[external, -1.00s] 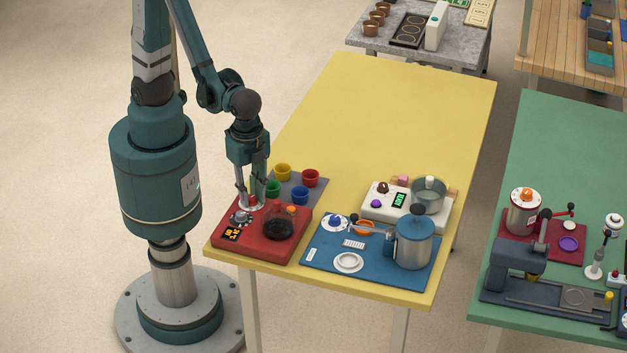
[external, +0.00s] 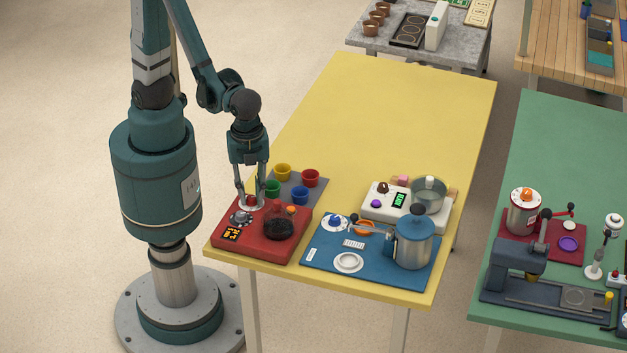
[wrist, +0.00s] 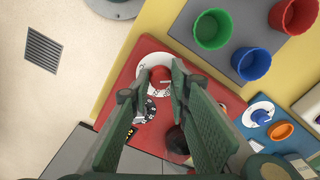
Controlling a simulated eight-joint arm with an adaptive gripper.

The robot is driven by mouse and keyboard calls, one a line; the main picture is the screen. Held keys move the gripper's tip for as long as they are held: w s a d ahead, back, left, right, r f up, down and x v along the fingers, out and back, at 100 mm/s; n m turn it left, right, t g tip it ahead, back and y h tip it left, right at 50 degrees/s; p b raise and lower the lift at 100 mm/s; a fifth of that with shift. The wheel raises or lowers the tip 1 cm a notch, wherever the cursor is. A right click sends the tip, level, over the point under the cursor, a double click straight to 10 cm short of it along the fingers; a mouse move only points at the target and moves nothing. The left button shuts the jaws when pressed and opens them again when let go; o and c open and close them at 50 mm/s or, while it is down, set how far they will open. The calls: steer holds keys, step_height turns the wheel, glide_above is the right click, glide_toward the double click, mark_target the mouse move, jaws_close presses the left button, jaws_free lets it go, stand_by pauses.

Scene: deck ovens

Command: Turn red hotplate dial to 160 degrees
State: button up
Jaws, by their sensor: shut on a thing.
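The red hotplate (external: 262,240) sits at the front left corner of the yellow table. Its red dial (wrist: 160,75), on a white scale disc (wrist: 144,78), is at the back left of its top. My gripper (external: 253,201) points straight down over this dial. In the wrist view, the two fingers of my gripper (wrist: 158,86) stand on either side of the red dial, shut on it. They partly hide the disc, and its marks are too small to read. An orange display (external: 232,234) shows on the hotplate's front; its digits are not legible.
A grey knob (external: 240,217) sits in front of the red dial. A dark round flask (external: 278,227) stands on the hotplate, right of my gripper. Colored cups, such as the green cup (external: 272,188), stand close behind. A blue mat (external: 318,257) with equipment lies right.

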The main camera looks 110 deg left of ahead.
mark_target(251, 197)
steer(key=o, duration=0.9)
steer(key=shift+r, duration=0.1)
steer(key=shift+r, duration=5.9)
